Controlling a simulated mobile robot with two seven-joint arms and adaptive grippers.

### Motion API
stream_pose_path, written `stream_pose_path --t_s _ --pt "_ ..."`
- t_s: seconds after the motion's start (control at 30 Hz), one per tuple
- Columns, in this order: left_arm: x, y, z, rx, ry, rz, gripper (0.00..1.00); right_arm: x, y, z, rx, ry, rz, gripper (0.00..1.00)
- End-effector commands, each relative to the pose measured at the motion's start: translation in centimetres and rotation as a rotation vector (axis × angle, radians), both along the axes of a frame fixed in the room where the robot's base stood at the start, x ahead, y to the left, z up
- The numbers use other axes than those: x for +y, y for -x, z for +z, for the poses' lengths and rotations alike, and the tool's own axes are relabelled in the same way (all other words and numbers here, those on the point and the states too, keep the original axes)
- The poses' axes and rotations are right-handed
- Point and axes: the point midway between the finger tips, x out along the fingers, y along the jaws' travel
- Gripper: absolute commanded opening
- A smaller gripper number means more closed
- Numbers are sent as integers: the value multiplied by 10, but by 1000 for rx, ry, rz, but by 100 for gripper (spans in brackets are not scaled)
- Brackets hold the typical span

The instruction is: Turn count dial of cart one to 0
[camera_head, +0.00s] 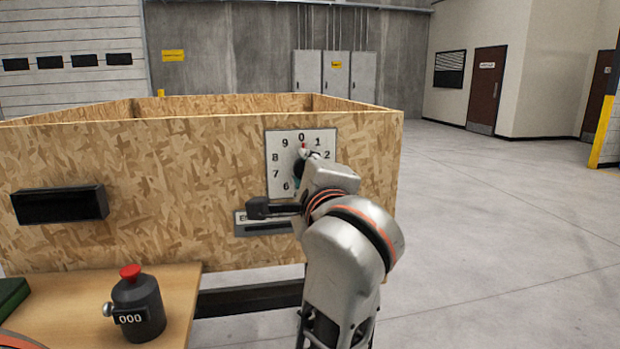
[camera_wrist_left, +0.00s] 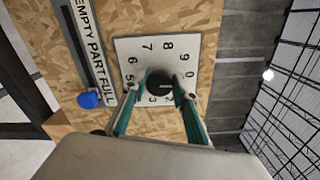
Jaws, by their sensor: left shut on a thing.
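The count dial is a white square plate (camera_head: 272,150) with black digits on the front of the wooden cart (camera_head: 150,190). It also shows in the left wrist view (camera_wrist_left: 125,46), with a round black knob (camera_wrist_left: 158,86) at its middle. My left gripper (camera_wrist_left: 160,88) has its two green-lined fingers shut on the knob from both sides. In the head view my left gripper (camera_head: 301,168) covers the plate's lower right. A small red mark (camera_head: 303,147) shows just below the 0. In the wrist view a pale line on the knob points toward the 0 side; its exact digit is unclear. My right gripper is not in view.
Below the dial is a slot labelled EMPTY PART FULL (camera_wrist_left: 84,40) with a blue slider knob (camera_wrist_left: 88,100). A grey counter reading 000 with a red button (camera_head: 131,272) stands on a wooden table (camera_head: 182,290). A black box (camera_head: 60,205) is on the cart's left. Open floor lies right.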

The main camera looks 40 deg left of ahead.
Motion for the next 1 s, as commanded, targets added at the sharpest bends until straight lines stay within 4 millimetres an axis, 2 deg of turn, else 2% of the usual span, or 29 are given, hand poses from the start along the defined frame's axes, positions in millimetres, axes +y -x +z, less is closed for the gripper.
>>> stream_pose_path --t_s 0.03,0.73,0.77,0.8,1.0 --pt "0 -2 -5 -7 15 -1 7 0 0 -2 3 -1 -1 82" --pt "0 0 -2 -67 61 0 7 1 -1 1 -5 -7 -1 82" --pt "0 0 -2 -67 61 0 33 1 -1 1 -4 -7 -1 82" --pt "0 0 -2 -66 61 0 44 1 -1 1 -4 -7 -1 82" --pt "0 0 -1 -66 59 0 45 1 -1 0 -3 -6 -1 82"
